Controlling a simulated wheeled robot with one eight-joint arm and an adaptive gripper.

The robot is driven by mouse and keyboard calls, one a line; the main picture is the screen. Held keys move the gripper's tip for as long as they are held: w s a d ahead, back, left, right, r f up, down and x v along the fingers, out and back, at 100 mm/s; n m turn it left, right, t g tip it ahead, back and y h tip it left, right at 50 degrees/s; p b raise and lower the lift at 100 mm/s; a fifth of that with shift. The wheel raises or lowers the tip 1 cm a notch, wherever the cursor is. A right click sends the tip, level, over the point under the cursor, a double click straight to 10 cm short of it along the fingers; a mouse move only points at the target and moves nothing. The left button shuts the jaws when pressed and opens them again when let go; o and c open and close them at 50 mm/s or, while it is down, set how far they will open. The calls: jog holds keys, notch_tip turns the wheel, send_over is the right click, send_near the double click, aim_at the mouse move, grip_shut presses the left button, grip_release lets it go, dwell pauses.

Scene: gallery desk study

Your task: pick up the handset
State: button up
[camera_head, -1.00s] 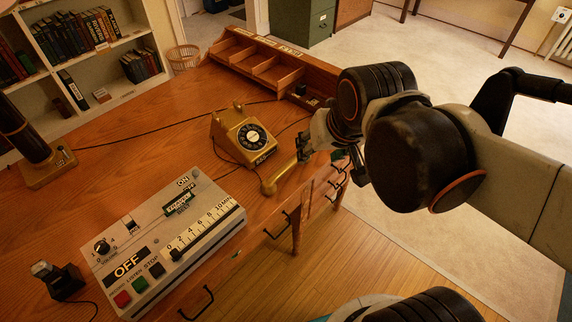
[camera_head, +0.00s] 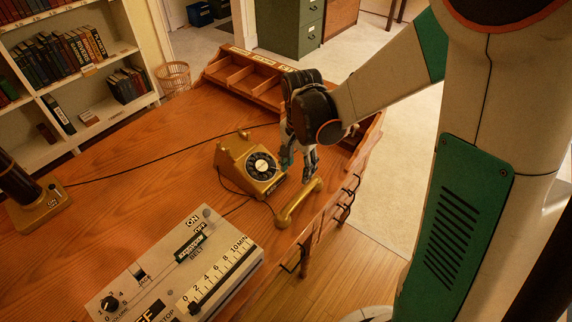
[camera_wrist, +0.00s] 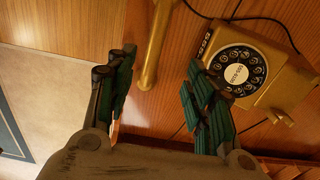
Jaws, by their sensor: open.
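The handset (camera_head: 300,202) is a gold bar with thicker ends, lying off its cradle near the desk's front edge, beside the gold rotary telephone (camera_head: 236,160). My gripper (camera_head: 298,166) is open and empty, just behind the handset's far end in the head view. In the wrist view, the handset (camera_wrist: 156,45) shows at the top, in the gap between my two green-padded fingers (camera_wrist: 160,70). One end of it is in sight and the rest runs out of the frame. I cannot tell the height of the fingers above it. The telephone (camera_wrist: 262,95) is right of the fingers there.
A control box (camera_head: 225,255) with switches and a slider stands at the desk's front left. A wooden pigeonhole tray (camera_head: 232,75) is at the back. A thin cord (camera_wrist: 262,18) runs by the telephone. Drawer handles (camera_head: 345,212) stick out from the desk front.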

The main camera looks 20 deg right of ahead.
aim_at(300, 194)
jog(key=f+b, duration=0.3)
jog(key=f, duration=0.6)
jog(key=shift+w+f, duration=0.15)
jog(key=shift+w, duration=0.05)
jog(key=f+b, duration=0.1)
jog(key=f, duration=0.1)
jog(key=d+f+b, duration=0.1)
jog(key=f, duration=0.1)
jog(key=shift+d+f+b, duration=0.15)
jog(key=shift+f+b, duration=0.1)
jog(key=shift+b, duration=0.15)
jog(key=shift+f, duration=0.4)
jog(key=shift+r, duration=0.1)
jog(key=shift+c, duration=0.5)
grip_shut()
